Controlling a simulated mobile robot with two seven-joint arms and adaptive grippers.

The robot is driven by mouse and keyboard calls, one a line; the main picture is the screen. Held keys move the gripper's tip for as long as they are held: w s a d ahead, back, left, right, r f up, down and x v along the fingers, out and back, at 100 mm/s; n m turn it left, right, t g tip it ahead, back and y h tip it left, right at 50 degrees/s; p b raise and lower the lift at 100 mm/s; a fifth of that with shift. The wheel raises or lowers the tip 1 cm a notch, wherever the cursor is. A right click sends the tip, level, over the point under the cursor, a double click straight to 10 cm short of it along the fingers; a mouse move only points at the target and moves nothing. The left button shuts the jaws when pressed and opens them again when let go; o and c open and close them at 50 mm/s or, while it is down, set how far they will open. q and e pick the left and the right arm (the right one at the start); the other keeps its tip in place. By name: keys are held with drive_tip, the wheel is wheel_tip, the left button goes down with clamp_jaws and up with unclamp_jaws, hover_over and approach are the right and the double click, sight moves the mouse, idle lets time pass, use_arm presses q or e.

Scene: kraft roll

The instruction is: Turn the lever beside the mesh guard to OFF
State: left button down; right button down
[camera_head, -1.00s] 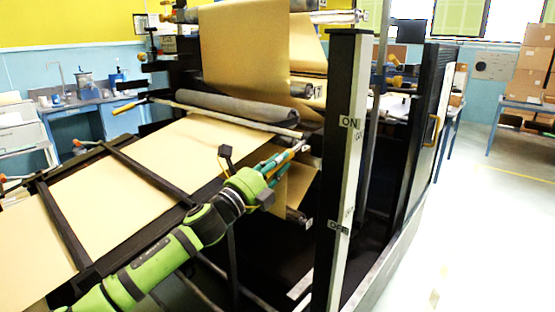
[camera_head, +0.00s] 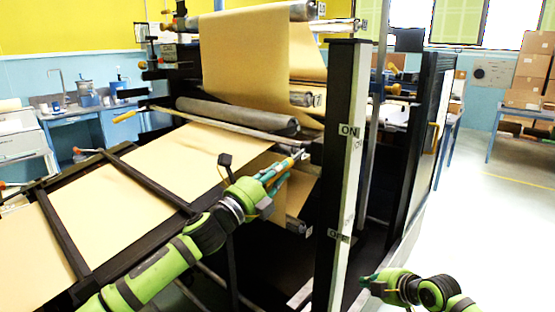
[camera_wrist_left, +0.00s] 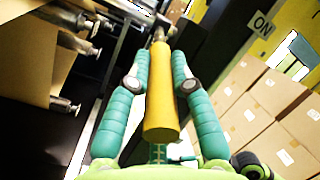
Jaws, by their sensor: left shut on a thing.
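The lever's yellow handle (camera_wrist_left: 161,100) lies lengthwise between the teal fingers of my left gripper (camera_wrist_left: 160,82), which is shut on it. In the head view my left gripper (camera_head: 281,171) holds the lever beside the black post, a little below the height of the ON label (camera_head: 348,130). The ON label also shows in the wrist view (camera_wrist_left: 263,25). A second label (camera_head: 339,236), which looks like OFF, sits lower on the post. My right gripper (camera_head: 368,282) is at the lower right, clear of the lever; its finger opening is not clear. I cannot pick out the mesh guard for certain.
The black post (camera_head: 343,90) with a pale side face stands just right of the lever. Brown kraft paper (camera_head: 240,60) runs over rollers behind and left. A dark panel (camera_head: 420,130) stands to the right, with open pale floor (camera_head: 490,240) beyond.

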use_arm(q)
drive_tip(key=shift+d+f, duration=0.15)
drive_tip(key=shift+f, duration=0.25)
use_arm(e)
drive_tip(key=s+a+r+m+y, duration=0.1)
drive_tip(key=a+r, duration=0.5)
drive_tip(key=r, duration=0.7)
drive_tip(key=s+a+r+y, duration=0.2)
drive_tip(key=a+r, duration=0.4)
drive_tip(key=r, duration=0.8)
drive_tip(key=s+a+r+m+y, duration=0.1)
drive_tip(key=a+r, duration=0.5)
drive_tip(key=r, duration=0.7)
hover_over(276, 177)
drive_tip(key=f, duration=0.3)
drive_tip(key=shift+s+a+f+m, duration=0.1)
drive_tip(key=shift+s+a+m, duration=0.05)
drive_tip(key=shift+a+m, duration=0.2)
drive_tip(key=f, duration=0.3)
drive_tip(key=shift+w+d+f, duration=0.1)
drive_tip(key=shift+w+d, duration=0.1)
drive_tip(key=shift+d, duration=0.2)
drive_tip(key=shift+d+f, duration=0.15)
drive_tip(key=shift+f, duration=0.2)
